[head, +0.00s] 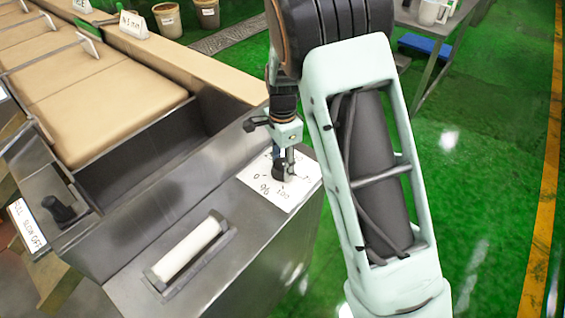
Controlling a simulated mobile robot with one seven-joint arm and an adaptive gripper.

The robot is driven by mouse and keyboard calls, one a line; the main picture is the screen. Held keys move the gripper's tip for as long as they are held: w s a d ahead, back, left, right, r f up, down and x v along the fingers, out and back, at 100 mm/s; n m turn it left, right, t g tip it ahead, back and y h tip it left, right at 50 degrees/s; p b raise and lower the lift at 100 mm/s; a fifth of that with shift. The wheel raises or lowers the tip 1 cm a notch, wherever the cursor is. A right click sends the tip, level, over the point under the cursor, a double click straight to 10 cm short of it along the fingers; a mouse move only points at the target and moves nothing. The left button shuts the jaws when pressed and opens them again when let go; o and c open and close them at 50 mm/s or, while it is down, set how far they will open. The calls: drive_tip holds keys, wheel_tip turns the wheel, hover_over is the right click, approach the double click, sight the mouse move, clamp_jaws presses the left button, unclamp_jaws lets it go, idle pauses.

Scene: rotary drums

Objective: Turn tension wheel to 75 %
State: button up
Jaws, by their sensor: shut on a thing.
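The tension wheel (279,174) is a small dark knob on a white dial card (262,192) marked with 0, 100 and a % sign. The card lies on the metal top of the machine's right end. My gripper (284,160) comes down from above and is shut on the wheel. My gripper and arm cover part of the wheel and the far side of the card. The wheel's pointer and its exact reading cannot be made out.
A white roller (188,250) sits in a slot left of the card. Tan belt panels (105,105) fill the upper left. A side table (452,25) stands upper right. Green floor is open at right.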

sight(283, 164)
drive_tip(key=shift+m, duration=0.3)
drive_tip(key=o, duration=1.2)
drive_tip(key=shift+c, duration=0.2)
wheel_tip(283, 164, up, 12)
drive_tip(key=shift+d, duration=0.1)
